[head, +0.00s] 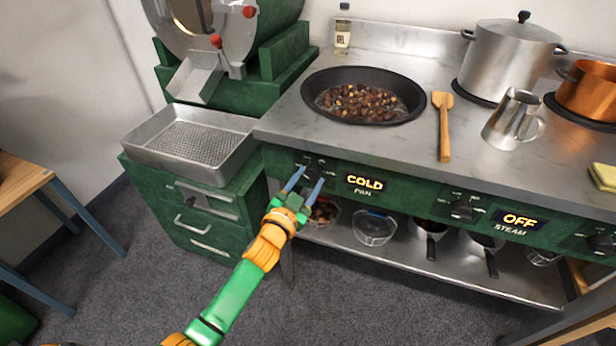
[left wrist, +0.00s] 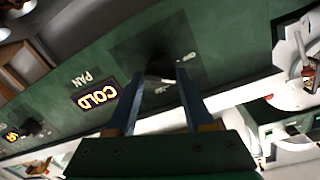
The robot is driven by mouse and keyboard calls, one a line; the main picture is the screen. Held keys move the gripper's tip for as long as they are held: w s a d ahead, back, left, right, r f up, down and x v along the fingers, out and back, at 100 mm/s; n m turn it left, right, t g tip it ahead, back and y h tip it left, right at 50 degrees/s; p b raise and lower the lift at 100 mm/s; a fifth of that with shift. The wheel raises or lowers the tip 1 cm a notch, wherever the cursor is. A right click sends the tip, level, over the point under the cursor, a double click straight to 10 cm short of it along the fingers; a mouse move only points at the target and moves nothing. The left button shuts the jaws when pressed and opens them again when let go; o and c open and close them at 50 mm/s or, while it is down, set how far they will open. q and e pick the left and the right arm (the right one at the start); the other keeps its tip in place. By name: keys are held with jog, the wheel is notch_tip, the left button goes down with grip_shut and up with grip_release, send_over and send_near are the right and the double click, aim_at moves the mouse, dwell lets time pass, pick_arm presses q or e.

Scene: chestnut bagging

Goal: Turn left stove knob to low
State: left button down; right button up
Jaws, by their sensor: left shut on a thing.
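The left stove knob (head: 315,168) is a dark knob on the green front panel, left of a lit display reading COLD above the word PAN (head: 365,184). My left gripper (head: 307,181) reaches up to it from below, with its two blue fingers on either side of the knob. It is shut on the knob. In the left wrist view the fingertips (left wrist: 161,76) meet the dark knob (left wrist: 158,66), which is in shadow, so its pointer cannot be read. My right gripper is not in view.
A black pan (head: 318,112) of chestnuts sits above the knob on the steel stove top. A second knob (head: 461,209) is beside a display reading OFF, STEAM. Bowls (head: 374,228) stand on the shelf below.

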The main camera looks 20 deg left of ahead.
pick_arm(q)
jog(key=m+p, duration=0.1)
jog(key=m, duration=0.3)
jog(key=shift+r+m, duration=0.15)
jog(key=shift+m, duration=0.45)
jog(key=shift+c, duration=1.7)
grip_release()
jog(key=shift+s, duration=0.1)
jog(key=s, duration=0.6)
jog(key=shift+s+a+p, duration=0.3)
jog(key=shift+s+p, duration=0.1)
jog(key=shift+r, duration=0.1)
